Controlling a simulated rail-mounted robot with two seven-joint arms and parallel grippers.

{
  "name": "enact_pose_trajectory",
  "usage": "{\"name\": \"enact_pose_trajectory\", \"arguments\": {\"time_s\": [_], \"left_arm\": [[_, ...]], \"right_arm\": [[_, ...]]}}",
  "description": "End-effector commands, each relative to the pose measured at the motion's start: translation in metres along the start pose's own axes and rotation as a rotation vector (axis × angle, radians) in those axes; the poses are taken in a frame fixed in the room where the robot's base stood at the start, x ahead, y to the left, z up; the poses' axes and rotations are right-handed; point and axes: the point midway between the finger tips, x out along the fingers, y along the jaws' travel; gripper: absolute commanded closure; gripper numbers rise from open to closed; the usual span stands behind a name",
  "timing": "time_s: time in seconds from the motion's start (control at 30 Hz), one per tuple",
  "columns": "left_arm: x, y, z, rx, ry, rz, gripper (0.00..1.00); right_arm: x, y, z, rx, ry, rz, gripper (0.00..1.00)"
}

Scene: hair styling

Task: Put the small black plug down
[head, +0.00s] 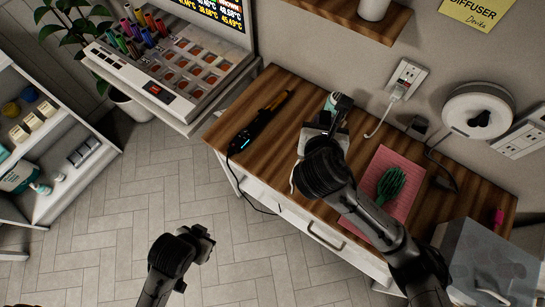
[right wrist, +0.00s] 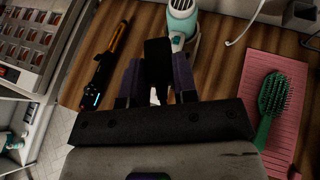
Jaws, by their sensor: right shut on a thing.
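The small black plug (right wrist: 158,62) is a dark block between the two fingers of my right gripper (right wrist: 157,85) in the right wrist view. The gripper is shut on it. In the head view my right gripper (head: 333,118) is over the back middle of the wooden table (head: 285,112), in front of a teal and white hair dryer (right wrist: 182,22). I cannot tell whether the plug touches the table. My left gripper (head: 200,240) is low over the floor, away from the table, and its finger opening is unclear.
A curling iron (head: 262,122) lies left of my right gripper. A green brush (head: 391,184) lies on a pink mat (head: 377,212) to the right. A white plug (head: 398,90) sits in the wall outlet (head: 409,75). A grey box (head: 480,262) stands at the right. Bare wood shows between the iron and the gripper.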

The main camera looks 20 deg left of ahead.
Motion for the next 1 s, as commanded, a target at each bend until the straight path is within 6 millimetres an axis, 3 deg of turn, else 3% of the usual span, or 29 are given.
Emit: {"name": "enact_pose_trajectory", "arguments": {"time_s": [0.03,0.1,0.4,0.6,0.8,1.0], "left_arm": [[0.023,0.001,0.007,0.0,-0.001,0.0,1.0],[0.036,0.001,0.011,0.0,-0.001,0.0,1.0],[0.072,0.0,0.024,0.006,-0.001,-0.005,1.0],[0.079,-0.002,0.026,0.012,-0.002,-0.01,1.0],[0.077,-0.002,0.025,0.013,-0.001,-0.01,1.0],[0.077,-0.001,0.025,0.012,0.0,-0.009,1.0]], "right_arm": [[0.014,0.017,-0.023,-0.022,0.0,0.049,0.97],[0.023,0.039,-0.038,-0.052,-0.002,0.113,0.97],[0.045,0.103,-0.083,-0.128,-0.013,0.311,0.97],[0.052,0.119,-0.102,-0.146,-0.013,0.362,0.97],[0.066,0.122,-0.132,-0.148,-0.013,0.369,0.97],[0.075,0.123,-0.149,-0.148,-0.015,0.368,0.97]]}}
